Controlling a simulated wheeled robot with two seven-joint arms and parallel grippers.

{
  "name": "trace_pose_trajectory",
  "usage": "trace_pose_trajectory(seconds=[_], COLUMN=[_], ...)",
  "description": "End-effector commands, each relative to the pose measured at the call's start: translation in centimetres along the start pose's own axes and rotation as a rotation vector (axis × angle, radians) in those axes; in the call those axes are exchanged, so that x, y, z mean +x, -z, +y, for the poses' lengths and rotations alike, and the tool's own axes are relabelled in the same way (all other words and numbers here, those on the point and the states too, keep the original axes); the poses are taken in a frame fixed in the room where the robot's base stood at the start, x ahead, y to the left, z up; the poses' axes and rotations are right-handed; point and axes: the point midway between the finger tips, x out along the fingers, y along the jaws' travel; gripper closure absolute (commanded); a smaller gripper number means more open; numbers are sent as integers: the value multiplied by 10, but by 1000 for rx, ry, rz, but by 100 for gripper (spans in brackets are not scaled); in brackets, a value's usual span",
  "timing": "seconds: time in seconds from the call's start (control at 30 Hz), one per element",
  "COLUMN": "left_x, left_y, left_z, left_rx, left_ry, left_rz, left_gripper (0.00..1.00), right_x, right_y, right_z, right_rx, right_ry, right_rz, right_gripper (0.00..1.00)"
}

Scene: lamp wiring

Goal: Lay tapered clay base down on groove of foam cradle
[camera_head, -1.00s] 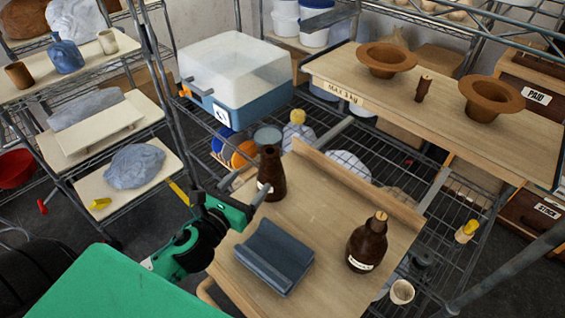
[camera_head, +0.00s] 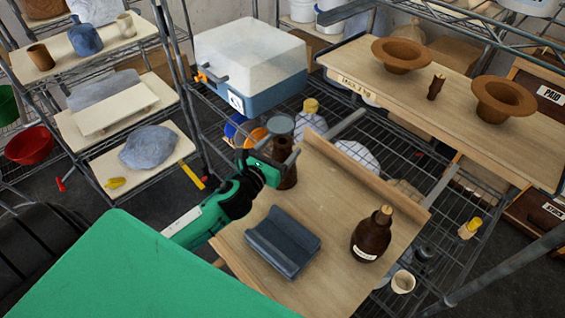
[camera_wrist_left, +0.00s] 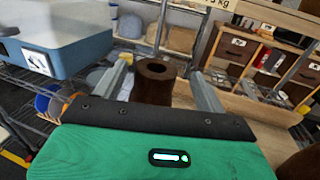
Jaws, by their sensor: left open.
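The tapered clay base (camera_head: 288,176) is a dark brown, bottle-like piece standing upright at the back left of the wooden board. My left gripper (camera_head: 287,158) is open at its upper part, partly covering it in the head view. In the left wrist view the base (camera_wrist_left: 153,84) shows its round top hole between my two spread fingers, with no clear grip on it. The foam cradle (camera_head: 282,242) is a blue-grey block with a long groove, lying empty on the board in front of the base. My right gripper is not in view.
A brown bottle-shaped piece (camera_head: 371,236) with a white label stands right of the cradle. The board (camera_head: 330,185) has a raised back edge. A shelf behind holds two flared brown pieces (camera_head: 402,55) and a small one. A blue bin with a clear lid (camera_head: 262,85) stands behind left.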

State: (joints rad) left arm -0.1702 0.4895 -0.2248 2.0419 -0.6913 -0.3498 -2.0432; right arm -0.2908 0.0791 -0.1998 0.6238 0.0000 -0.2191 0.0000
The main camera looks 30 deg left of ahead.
Motion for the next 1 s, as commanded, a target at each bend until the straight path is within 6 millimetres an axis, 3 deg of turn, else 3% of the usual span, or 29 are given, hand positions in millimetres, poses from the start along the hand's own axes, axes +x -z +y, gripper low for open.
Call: trace_pose_trajectory(seconds=[0.1,0.3,0.6,0.97,1.0], left_x=[18,39,42,42,42], left_y=[-7,-4,-2,-2,-2], left_z=[5,5,5,5,5], left_rx=[-3,-2,0,-1,-1], left_ry=[-2,-2,-1,-1,-1], left_rz=[-1,-1,0,0,0], left_gripper=[27,27,29,100,100], right_x=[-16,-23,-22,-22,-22], right_y=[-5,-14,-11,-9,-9], right_z=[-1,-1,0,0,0], right_rx=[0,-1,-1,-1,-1], right_ry=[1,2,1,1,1], right_rz=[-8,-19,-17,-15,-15], right_gripper=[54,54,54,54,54])
